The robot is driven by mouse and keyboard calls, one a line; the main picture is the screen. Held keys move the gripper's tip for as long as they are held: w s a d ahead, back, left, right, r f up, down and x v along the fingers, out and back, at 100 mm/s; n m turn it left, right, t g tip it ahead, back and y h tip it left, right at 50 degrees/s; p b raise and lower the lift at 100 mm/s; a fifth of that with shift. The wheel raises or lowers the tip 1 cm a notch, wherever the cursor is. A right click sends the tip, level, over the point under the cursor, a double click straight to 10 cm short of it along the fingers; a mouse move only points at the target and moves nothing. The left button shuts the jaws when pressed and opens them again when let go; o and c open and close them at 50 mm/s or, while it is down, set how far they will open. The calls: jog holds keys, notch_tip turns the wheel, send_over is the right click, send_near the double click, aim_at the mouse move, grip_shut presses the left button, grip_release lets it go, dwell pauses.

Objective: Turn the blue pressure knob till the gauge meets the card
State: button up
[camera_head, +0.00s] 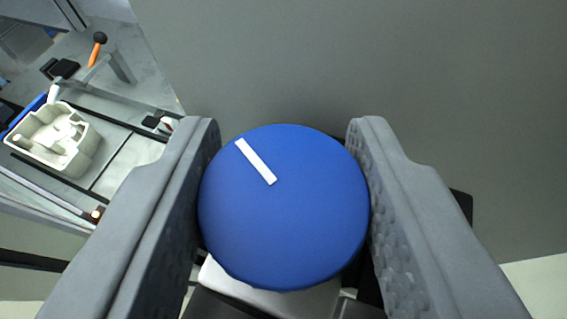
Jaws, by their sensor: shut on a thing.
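The blue pressure knob (290,225) fills the middle of the camera_head view. It is a round blue disc with a white line mark (256,161) that points to the upper left. My gripper (284,190) is shut on the knob, with one grey finger against its left side and the other against its right side. A pale part (270,298) shows just below the knob, partly hidden by it. The gauge and the card are not in view.
A plain grey surface (390,60) lies behind the knob. At the left are a cream moulded tray (88,147), a frame with rails, and an orange lever with a black ball (98,42). Dark parts show below and right of the knob.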

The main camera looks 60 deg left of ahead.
jog(key=m+t+h, duration=0.3)
jog(key=shift+m, duration=0.3)
jog(key=o, duration=0.7)
jog(key=shift+d, duration=0.1)
